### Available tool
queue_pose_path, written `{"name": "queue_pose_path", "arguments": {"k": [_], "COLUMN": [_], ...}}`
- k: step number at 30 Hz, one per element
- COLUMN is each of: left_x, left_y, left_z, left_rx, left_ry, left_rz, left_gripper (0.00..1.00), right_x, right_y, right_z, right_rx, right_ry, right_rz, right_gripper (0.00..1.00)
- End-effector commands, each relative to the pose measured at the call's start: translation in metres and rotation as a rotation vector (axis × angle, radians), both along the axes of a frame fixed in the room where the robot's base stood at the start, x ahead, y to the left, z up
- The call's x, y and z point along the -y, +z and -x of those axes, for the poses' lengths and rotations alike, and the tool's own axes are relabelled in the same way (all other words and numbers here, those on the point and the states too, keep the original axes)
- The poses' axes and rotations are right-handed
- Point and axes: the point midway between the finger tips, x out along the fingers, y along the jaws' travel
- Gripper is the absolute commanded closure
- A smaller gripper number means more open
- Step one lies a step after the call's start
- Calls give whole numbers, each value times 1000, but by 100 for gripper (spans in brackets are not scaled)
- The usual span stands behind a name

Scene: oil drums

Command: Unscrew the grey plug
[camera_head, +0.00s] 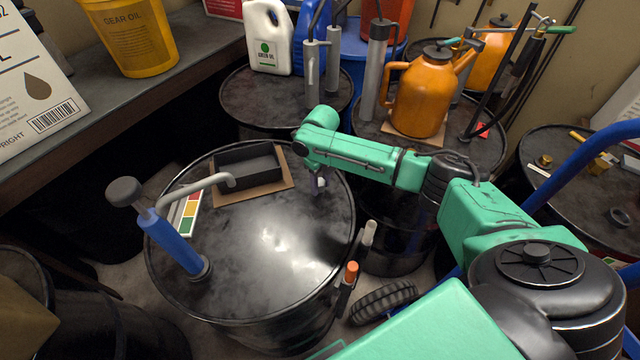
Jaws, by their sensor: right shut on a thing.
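The black drum (275,260) stands upright in the middle, its dark lid facing up. My right arm reaches in from the right, and its gripper (317,181) is at the lid's far right edge. The gripper is small here and partly hidden by its own wrist. It is shut on a small pale grey piece (322,183), which looks like the grey plug, at lid level. I cannot make out the plug's thread or whether it is still seated. My left gripper is not in view.
A blue hand pump (172,243) with a grey spout rises from the lid's left side. A black tray (249,170) on cardboard sits at the lid's back. An orange oil can (420,98) stands on a drum behind my arm. The lid's front middle is clear.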

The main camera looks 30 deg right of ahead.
Motion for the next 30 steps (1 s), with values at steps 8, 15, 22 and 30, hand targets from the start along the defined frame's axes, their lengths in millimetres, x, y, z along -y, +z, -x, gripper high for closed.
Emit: {"name": "queue_pose_path", "arguments": {"k": [8,15,22,30], "left_x": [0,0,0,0], "left_y": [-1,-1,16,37], "left_z": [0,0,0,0], "left_rx": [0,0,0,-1], "left_ry": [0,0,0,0], "left_rz": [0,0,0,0], "left_gripper": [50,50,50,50], "right_x": [0,0,-1,-3], "right_y": [0,0,6,2], "right_z": [0,0,1,0], "right_rx": [0,0,-3,0], "right_ry": [74,72,-66,-504], "right_rz": [-1,-1,-2,-1], "right_gripper": [54,23,23,23]}}
